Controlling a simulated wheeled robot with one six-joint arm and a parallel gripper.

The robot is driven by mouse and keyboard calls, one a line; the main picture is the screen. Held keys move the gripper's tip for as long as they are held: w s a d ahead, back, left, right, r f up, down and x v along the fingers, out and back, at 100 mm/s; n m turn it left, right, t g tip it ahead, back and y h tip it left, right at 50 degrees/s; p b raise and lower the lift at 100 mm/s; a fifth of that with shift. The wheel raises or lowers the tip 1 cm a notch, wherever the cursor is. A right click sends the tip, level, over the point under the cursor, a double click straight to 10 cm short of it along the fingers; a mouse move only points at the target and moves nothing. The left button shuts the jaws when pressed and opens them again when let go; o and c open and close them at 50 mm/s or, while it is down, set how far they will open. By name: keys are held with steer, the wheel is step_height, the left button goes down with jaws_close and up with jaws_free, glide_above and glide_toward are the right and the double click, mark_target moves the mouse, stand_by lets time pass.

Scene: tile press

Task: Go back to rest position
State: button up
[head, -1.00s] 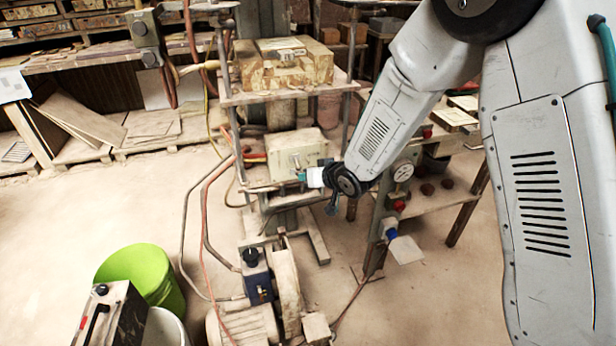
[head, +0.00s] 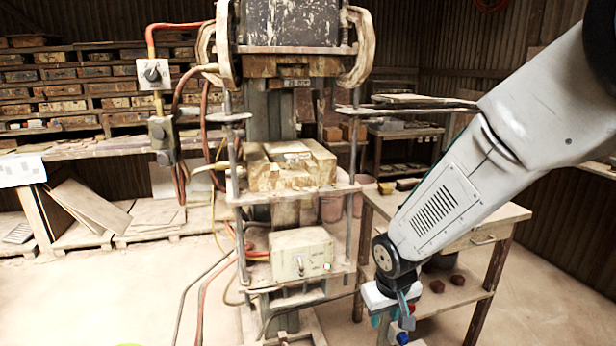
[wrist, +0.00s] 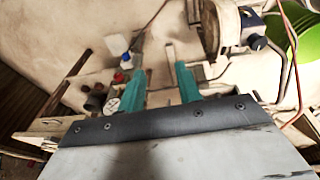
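My gripper (head: 388,314) hangs at the end of my arm in the right half of the head view, pointing down, in front of the wooden side table and right of the press. In the wrist view my gripper (wrist: 161,76) shows its two teal fingers apart, with nothing between them. The press (head: 290,168) stands in the middle of the head view, with a stained mould block on its middle shelf and a pale box (head: 300,256) below. My gripper is clear of the box.
The wooden side table (head: 480,228) with dark red pieces on its lower shelf stands behind my arm. Brick-filled shelves (head: 70,85) line the back wall. Open floor lies at left.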

steer(key=s+d+r+m, duration=0.1)
steer(key=s+d+r, duration=0.2)
steer(key=s+r, duration=0.3)
steer(key=s+d+r+m, duration=0.1)
steer(key=s+d+r, duration=0.2)
steer(key=s+r, duration=0.4)
steer(key=s+d+r+m+g, duration=0.1)
steer(key=s+d+r, duration=0.2)
steer(key=s+r, duration=0.4)
steer(key=shift+s+d, duration=0.35)
steer(key=shift+s, duration=2.3)
